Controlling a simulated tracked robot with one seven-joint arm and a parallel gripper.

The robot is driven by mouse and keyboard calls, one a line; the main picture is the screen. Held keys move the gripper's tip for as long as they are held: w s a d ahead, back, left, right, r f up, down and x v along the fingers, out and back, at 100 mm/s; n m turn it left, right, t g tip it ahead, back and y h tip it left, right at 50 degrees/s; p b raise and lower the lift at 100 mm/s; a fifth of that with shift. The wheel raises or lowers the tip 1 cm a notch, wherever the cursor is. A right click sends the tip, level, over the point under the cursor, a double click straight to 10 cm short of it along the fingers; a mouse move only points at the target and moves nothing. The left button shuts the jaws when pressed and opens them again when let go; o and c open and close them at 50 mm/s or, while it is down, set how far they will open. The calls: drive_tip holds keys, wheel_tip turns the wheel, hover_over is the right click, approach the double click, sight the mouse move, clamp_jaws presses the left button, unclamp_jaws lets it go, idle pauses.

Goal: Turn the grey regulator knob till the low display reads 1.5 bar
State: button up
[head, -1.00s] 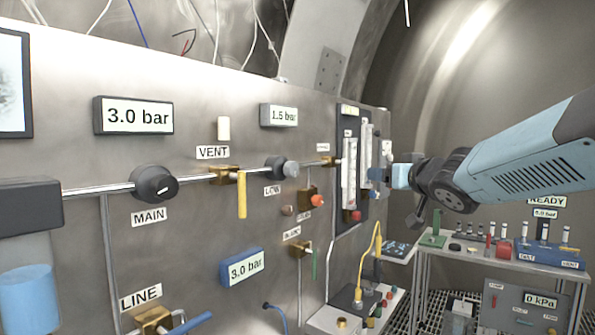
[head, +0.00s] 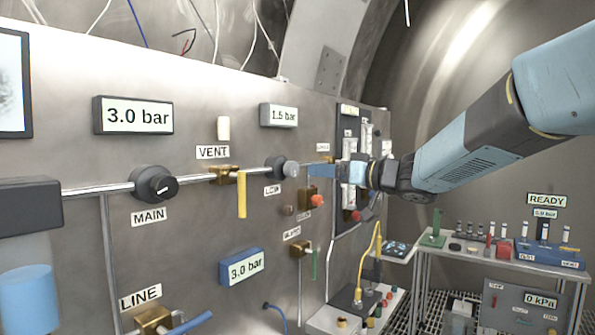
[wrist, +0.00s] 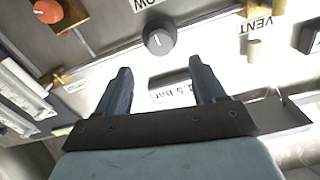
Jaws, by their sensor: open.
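The grey regulator knob (head: 290,168) sits on the steel panel above the LOW label, at the end of the pipe from the VENT valve. The low display (head: 281,115) above it reads 1.5 bar. My gripper (head: 322,171) is to the right of the knob, apart from it, with its fingers pointing left. In the wrist view the knob (wrist: 159,37) shows beyond and between the two open fingers (wrist: 160,85), with nothing between them. The low display (wrist: 172,92) shows upside down there, partly washed out.
The black MAIN knob (head: 154,185) and the yellow VENT handle (head: 241,195) are to the left. An orange knob (head: 317,200) sits just below my gripper. Flow tubes (head: 349,165) stand behind it. A bench with bottles (head: 500,250) is at the right.

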sight(295, 169)
drive_tip(key=x, duration=0.9)
drive_tip(key=shift+c, duration=0.3)
drive_tip(key=c, duration=1)
drive_tip(key=shift+n, duration=0.3)
drive_tip(key=o, duration=1.1)
drive_tip(key=shift+c, duration=0.2)
drive_tip(key=shift+d, duration=0.1)
drive_tip(key=v, duration=1.3)
drive_tip(key=shift+s+d, duration=0.2)
drive_tip(key=shift+s, duration=0.05)
